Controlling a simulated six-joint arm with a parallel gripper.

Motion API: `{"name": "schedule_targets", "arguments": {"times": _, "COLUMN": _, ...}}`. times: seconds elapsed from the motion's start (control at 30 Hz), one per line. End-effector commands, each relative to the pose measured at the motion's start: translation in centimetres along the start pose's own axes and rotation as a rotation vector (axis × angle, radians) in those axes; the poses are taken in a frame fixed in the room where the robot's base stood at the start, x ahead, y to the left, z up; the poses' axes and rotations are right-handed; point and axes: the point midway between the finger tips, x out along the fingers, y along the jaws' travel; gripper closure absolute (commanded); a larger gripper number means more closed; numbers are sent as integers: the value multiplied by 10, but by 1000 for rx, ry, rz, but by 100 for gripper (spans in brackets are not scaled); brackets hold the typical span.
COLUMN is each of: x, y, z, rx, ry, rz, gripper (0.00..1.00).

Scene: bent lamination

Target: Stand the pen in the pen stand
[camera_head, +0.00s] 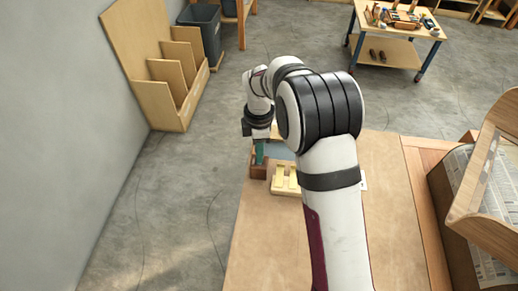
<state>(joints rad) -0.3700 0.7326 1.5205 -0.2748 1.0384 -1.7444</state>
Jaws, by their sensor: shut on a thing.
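My gripper (261,138) points down over the far left part of the workbench. It is shut on a slim dark green thing that looks like the pen (260,152), which hangs roughly upright below it. Its lower end meets the outline of a small reddish-brown wooden block (258,171), which may be the pen stand. I cannot tell whether the pen is inside the block, behind it or above it. The fingertips are too small to make out, and my arm hides part of the bench beside them.
A pale yellow wooden slotted piece (286,186) sits just right of the brown block. A bluish-grey flat thing (279,151) lies behind, partly hidden. The workbench (262,240) is bare toward the front left. A curved wooden form with newspaper (470,190) stands at right.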

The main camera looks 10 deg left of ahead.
Motion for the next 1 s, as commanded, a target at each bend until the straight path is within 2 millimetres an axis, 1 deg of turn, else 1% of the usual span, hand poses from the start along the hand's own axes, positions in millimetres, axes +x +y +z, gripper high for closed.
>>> {"name": "schedule_targets", "arguments": {"times": 1.0, "x": 7, "y": 0, "z": 0, "rx": 0, "ry": 0, "rz": -1, "gripper": 100}}
